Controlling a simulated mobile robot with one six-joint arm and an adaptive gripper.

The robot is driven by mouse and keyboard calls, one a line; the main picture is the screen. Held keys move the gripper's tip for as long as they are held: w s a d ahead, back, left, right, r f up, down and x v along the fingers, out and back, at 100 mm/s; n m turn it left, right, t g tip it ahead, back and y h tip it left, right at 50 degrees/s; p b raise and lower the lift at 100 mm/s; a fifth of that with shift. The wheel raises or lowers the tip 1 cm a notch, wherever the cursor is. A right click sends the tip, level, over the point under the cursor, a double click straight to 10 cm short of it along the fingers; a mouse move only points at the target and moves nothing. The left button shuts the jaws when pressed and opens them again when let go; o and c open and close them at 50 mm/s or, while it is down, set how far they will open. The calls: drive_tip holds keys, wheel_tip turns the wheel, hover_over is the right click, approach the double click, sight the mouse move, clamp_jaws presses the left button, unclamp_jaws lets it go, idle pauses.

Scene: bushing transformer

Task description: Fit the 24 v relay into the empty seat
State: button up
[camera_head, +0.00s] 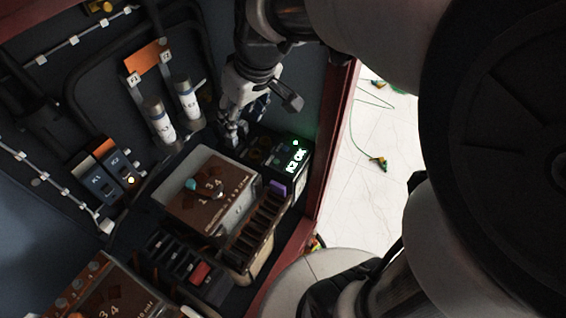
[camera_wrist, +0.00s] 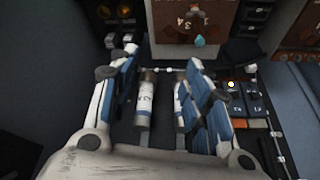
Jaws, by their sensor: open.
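My gripper (camera_head: 235,127) is open, with nothing seen between its fingers, near the far corner of the brown-faced transformer unit. In the wrist view the open fingers (camera_wrist: 163,62) frame two white cylinders beyond them. Two dark block modules (camera_head: 108,183), with labels that seem to read K1 and K2, sit side by side on the back panel at left. The right one has a lit lamp, which also shows on the modules in the wrist view (camera_wrist: 246,104). I cannot read 24 V on either module. No empty seat can be made out for certain.
A dark box with a green glowing "K2 OK" sign (camera_head: 295,160) stands right of the transformer unit (camera_head: 210,190). Two white cylinders (camera_head: 160,122) stand behind my gripper's left side. A dark rack (camera_head: 185,268) is in front. The red cabinet edge (camera_head: 335,140) bounds the right.

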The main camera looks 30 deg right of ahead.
drive_tip(key=s+d+m+h, duration=0.1)
drive_tip(key=s+m, duration=0.2)
drive_tip(key=s, duration=1.6)
drive_tip(key=shift+s+r+m+t+h, duration=0.15)
drive_tip(key=shift+r+m+t+h, duration=0.15)
drive_tip(key=shift+r, duration=0.15)
